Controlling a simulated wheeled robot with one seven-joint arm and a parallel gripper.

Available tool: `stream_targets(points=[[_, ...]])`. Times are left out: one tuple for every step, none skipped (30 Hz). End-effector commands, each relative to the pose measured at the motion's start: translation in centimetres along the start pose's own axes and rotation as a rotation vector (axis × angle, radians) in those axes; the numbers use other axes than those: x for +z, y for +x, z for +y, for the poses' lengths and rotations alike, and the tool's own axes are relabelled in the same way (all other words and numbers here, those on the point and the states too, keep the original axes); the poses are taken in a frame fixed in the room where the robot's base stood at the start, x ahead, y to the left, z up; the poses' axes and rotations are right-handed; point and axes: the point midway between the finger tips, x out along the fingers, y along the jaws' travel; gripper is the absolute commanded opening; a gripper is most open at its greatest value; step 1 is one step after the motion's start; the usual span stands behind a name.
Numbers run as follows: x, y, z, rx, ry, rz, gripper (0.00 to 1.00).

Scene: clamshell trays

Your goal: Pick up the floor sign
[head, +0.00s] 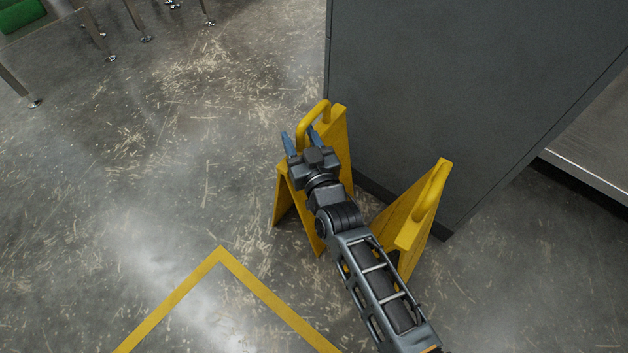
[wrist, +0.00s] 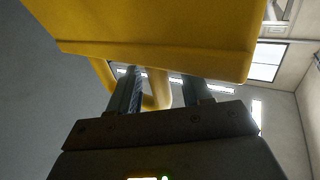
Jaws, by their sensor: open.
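Two yellow A-frame floor signs stand upright on the floor in the head view. The left floor sign (head: 339,138) has a looped handle (head: 314,117) on top, and my arm hides part of its panel. My gripper (head: 300,140) is at this handle, its blue fingers apart. In the wrist view, the yellow panel (wrist: 160,30) fills the top. One side of the handle (wrist: 160,90) shows between the open fingers (wrist: 163,92), the other side left of them. Contact cannot be told. The right floor sign (head: 412,225) stands beside my forearm, apart from my gripper.
A tall grey cabinet (head: 440,90) stands right behind the signs. A metal shelf (head: 595,150) is at the far right. Metal legs (head: 95,35) and a green item (head: 20,14) are at the upper left. Yellow tape (head: 220,256) marks the floor. The left floor is clear.

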Motion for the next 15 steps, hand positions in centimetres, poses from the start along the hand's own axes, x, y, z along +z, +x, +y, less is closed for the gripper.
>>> stream_targets(points=[[-0.02, -0.01, 0.01, 0.0, 0.0, 0.0, 0.49], [-0.03, -0.01, 0.01, 0.0, 0.0, 0.0, 0.47], [-0.03, -0.02, 0.01, 0.0, 0.0, 0.0, 0.43], [-0.03, -0.02, 0.01, 0.0, 0.0, 0.0, 0.4], [-0.03, -0.02, 0.01, 0.0, 0.0, 0.0, 0.37], [-0.03, -0.02, 0.02, 0.0, 0.0, 0.0, 0.33], [-0.03, -0.02, 0.02, 0.0, 0.0, 0.001, 0.3], [-0.03, -0.03, 0.02, 0.0, 0.0, 0.001, 0.28], [-0.03, -0.03, 0.02, 0.0, 0.0, 0.001, 0.24], [-0.03, -0.03, 0.02, 0.0, 0.0, 0.001, 0.21], [-0.03, -0.03, 0.02, 0.0, 0.0, 0.001, 0.18], [-0.03, -0.03, 0.02, 0.0, 0.0, 0.001, 0.14], [-0.03, -0.03, 0.02, 0.0, 0.0, 0.001, 0.11], [-0.03, -0.03, 0.02, 0.0, 0.0, 0.001, 0.08], [-0.03, -0.03, 0.02, 0.0, 0.0, 0.001, 0.05]])
